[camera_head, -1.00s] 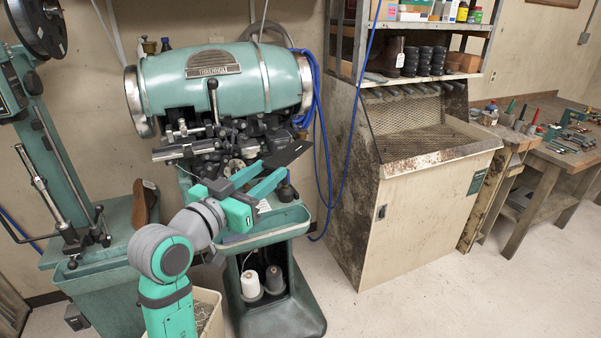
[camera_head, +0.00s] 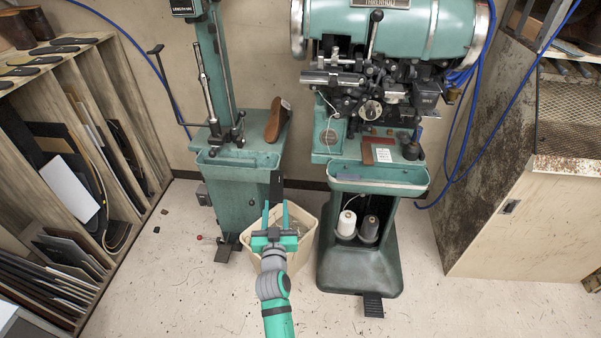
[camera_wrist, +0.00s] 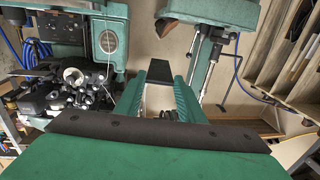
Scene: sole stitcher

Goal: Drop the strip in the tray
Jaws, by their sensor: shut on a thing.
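My gripper (camera_head: 276,204) is shut on a dark, flat strip (camera_head: 276,186), which points away from me beyond the fingertips. In the wrist view the strip (camera_wrist: 158,97) shows between the green fingers. In the head view the gripper appears over the cream bin and between the two green machines; its exact height is unclear. A green tray (camera_head: 236,160) fronts the left machine, and another green tray (camera_head: 380,182) fronts the stitcher (camera_head: 385,28). The strip appears apart from both trays. Which tray the task names cannot be told.
The cream bin (camera_head: 304,244) holds pale scraps. A brown shoe (camera_head: 275,120) stands on the left machine's table. White and grey thread spools (camera_head: 347,222) sit in the stitcher's base. Racks of sheets (camera_head: 70,190) stand left, a stained cabinet (camera_head: 535,215) right.

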